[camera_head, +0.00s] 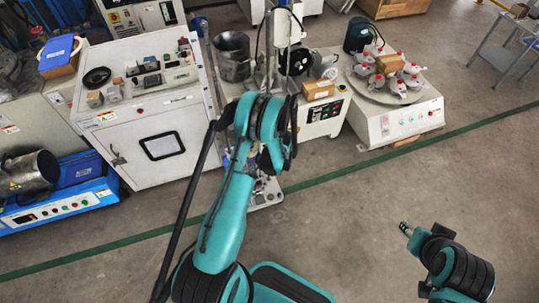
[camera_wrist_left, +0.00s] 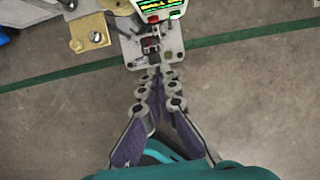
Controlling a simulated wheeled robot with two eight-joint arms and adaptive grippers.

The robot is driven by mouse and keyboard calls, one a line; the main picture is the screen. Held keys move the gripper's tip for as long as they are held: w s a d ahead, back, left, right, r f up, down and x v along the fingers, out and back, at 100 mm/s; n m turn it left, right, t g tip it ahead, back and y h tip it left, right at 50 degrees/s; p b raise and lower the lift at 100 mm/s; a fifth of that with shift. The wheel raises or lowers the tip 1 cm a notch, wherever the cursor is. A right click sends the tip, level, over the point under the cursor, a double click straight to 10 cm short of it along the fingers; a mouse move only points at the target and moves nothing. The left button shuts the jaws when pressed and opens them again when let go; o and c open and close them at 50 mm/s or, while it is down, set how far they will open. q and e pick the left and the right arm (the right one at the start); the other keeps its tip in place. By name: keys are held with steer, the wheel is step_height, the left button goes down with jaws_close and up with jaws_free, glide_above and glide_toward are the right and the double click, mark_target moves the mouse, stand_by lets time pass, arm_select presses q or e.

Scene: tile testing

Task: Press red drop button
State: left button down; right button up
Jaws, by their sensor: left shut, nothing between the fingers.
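In the left wrist view a small red button (camera_wrist_left: 153,18) sits on the lower left of a white control panel (camera_wrist_left: 174,14) with a lit green display, at the top edge. My left gripper (camera_wrist_left: 157,78) is shut and empty. Its fingertips appear below the panel in the picture, over the near part of a metal base plate (camera_wrist_left: 175,48); I see no contact with the button. In the head view my left arm hides the gripper and the button. My right arm's silvery tip (camera_head: 406,229) shows at the lower right over bare floor; its finger state is unclear.
A white cabinet (camera_head: 150,130) stands left of my left arm. A machine with a round turntable (camera_head: 385,92) stands to the right, and a blue unit (camera_head: 70,203) is at the far left. A green line (camera_head: 330,177) crosses the floor. Open floor lies at the right.

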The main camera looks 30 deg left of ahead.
arm_select(q)
steer(key=w+a+f+b, duration=0.4)
steer(key=a+f+b, duration=0.1)
steer(key=f, duration=0.4)
steer(key=shift+w+a+f, duration=0.2)
steer(key=shift+w+a, duration=0.2)
